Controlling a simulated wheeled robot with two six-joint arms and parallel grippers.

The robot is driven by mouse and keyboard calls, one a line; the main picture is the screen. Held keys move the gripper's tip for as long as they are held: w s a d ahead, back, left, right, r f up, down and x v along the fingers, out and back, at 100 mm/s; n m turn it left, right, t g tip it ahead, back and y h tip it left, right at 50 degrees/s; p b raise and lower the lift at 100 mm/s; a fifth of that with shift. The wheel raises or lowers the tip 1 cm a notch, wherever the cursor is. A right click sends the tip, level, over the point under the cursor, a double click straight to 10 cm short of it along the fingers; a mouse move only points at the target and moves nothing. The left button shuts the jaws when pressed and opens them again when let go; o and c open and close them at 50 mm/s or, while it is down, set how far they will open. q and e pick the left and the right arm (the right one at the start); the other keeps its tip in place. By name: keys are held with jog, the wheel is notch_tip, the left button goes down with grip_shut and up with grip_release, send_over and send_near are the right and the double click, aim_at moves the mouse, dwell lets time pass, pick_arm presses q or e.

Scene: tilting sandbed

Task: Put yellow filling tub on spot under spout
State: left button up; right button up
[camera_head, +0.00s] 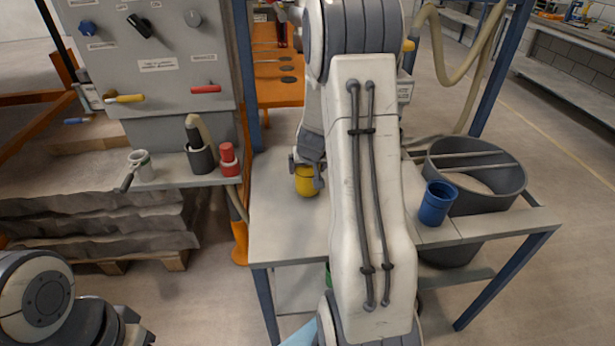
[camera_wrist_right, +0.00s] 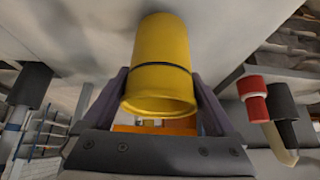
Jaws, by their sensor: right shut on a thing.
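The yellow filling tub (camera_head: 306,182) is at the left part of the grey-topped table, partly covered by my fingers in the head view. My right gripper (camera_head: 304,172) is shut on it, one finger on each side. The right wrist view shows the tub (camera_wrist_right: 162,50) with a dark band and its rim towards the camera, between both fingers. I cannot tell whether its base touches the table. My right arm hides much of the table, and I cannot make out a spout or a marked spot. Part of my left gripper (camera_head: 118,325) shows at the lower left; its fingers are unclear.
A blue tub (camera_head: 437,203) stands at the table's right, in front of a large dark bin (camera_head: 490,160). A red tub (camera_head: 229,160) and a dark holder with a hose (camera_head: 200,157) are on the left ledge under the control panel (camera_head: 160,60). The table's front left is clear.

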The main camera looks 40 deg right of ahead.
pick_arm(q)
jog(key=shift+f, duration=0.65)
pick_arm(e)
jog(key=shift+f, duration=0.65)
jog(key=shift+f+b, duration=0.25)
jog(key=shift+b, duration=0.15)
jog(key=o, duration=1)
jog(key=shift+r, duration=0.1)
pick_arm(q)
jog(key=shift+f, duration=0.15)
pick_arm(e)
jog(key=shift+o, duration=0.2)
jog(key=shift+r, duration=0.1)
